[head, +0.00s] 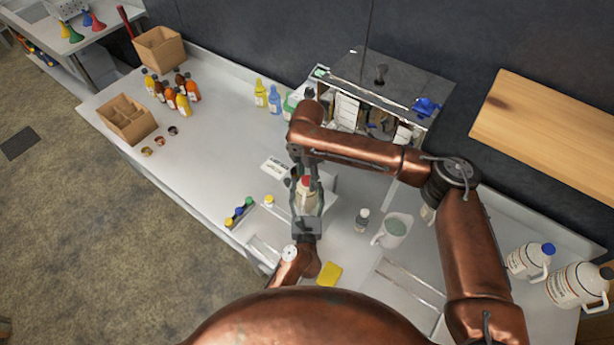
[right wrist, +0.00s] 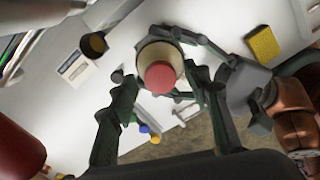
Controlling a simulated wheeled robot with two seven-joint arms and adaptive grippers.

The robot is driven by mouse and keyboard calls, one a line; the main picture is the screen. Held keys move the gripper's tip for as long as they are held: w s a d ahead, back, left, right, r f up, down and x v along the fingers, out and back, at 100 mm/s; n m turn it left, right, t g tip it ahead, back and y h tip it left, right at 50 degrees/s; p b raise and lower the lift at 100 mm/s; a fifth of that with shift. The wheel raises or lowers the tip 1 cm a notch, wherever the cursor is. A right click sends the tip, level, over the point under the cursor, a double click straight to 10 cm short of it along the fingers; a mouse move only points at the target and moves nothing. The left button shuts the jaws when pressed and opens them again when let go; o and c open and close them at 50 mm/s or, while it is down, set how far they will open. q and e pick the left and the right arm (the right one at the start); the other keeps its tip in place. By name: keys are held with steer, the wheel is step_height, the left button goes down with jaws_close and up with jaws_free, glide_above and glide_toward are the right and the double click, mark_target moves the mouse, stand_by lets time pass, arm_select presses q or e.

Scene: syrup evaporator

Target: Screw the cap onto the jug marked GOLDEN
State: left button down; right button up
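A cream jug (head: 307,202) with a red cap (head: 306,181) on its top stands upright above the middle of the bench. Its marking cannot be read. My left gripper (head: 306,205) is shut around the jug's body from the front. My right gripper (head: 303,172) is above the jug, pointing down. In the right wrist view the red cap (right wrist: 160,77) lies between my right gripper's fingers (right wrist: 158,85), with gaps on both sides, so it looks open. The jug's shoulder (right wrist: 158,52) shows around the cap. Whether the cap is threaded cannot be told.
A yellow sponge (head: 328,273) is in front, and a white pitcher (head: 394,231) and small bottle (head: 362,219) are right. The evaporator (head: 383,84) stands behind.

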steer(key=shift+r, duration=0.1)
steer(key=shift+r, duration=2.15)
steer(key=shift+o, duration=0.2)
steer(key=o, duration=0.5)
steer(key=shift+o, duration=0.2)
steer(key=shift+r, duration=0.1)
step_height(320, 180, up, 12)
